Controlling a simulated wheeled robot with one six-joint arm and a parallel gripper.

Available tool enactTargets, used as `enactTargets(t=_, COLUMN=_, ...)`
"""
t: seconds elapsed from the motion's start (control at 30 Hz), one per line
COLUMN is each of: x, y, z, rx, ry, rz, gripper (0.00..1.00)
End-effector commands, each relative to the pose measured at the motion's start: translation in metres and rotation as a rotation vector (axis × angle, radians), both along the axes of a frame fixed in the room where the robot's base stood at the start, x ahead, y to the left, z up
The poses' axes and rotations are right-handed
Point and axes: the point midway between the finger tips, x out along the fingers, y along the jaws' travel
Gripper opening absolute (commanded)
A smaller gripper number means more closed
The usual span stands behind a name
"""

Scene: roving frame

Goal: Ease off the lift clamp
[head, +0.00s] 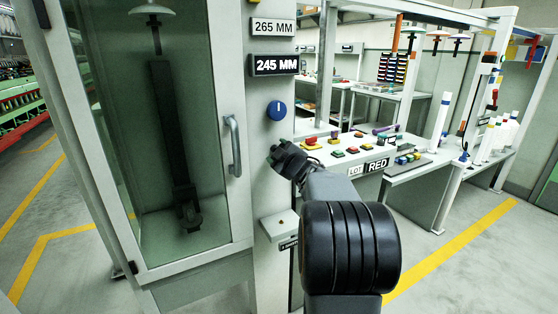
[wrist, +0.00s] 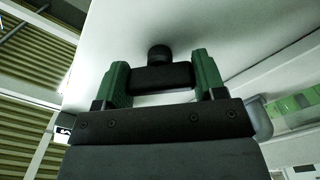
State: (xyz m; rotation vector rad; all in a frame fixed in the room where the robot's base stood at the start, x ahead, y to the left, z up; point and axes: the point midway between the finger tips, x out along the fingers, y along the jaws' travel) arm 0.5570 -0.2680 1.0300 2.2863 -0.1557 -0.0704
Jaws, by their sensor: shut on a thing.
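My gripper (head: 274,156) is at the face of the pale column to the right of the glass cabinet, just below a blue dial (head: 277,110) with a white mark. In the wrist view my gripper (wrist: 160,66) has its two green fingers on either side of a black clamp handle (wrist: 162,78), shut on it. A round black hub (wrist: 158,53) joins the handle to the pale panel. In the head view the handle is hidden by my gripper. A display on the column reads 245 MM (head: 274,65), under a plate reading 265 MM (head: 273,27).
The glass cabinet (head: 165,130) stands at left, with a grey door handle (head: 233,145) close to my gripper. A small ledge box (head: 280,224) sits below. A bench (head: 410,170) with coloured buttons and a LOT RED sign (head: 368,168) is at right.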

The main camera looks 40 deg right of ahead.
Motion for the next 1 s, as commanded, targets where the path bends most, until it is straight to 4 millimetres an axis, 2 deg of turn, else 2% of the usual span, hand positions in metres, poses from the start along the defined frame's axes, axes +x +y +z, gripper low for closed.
enactTargets(t=0.5, x=0.0000, y=0.0002, z=-0.0031, rx=-0.459, ry=0.063, rz=0.000, gripper=0.40)
enactTargets(t=1.0, x=0.0001, y=0.0003, z=-0.0013, rx=-0.699, ry=0.096, rz=0.001, gripper=0.40)
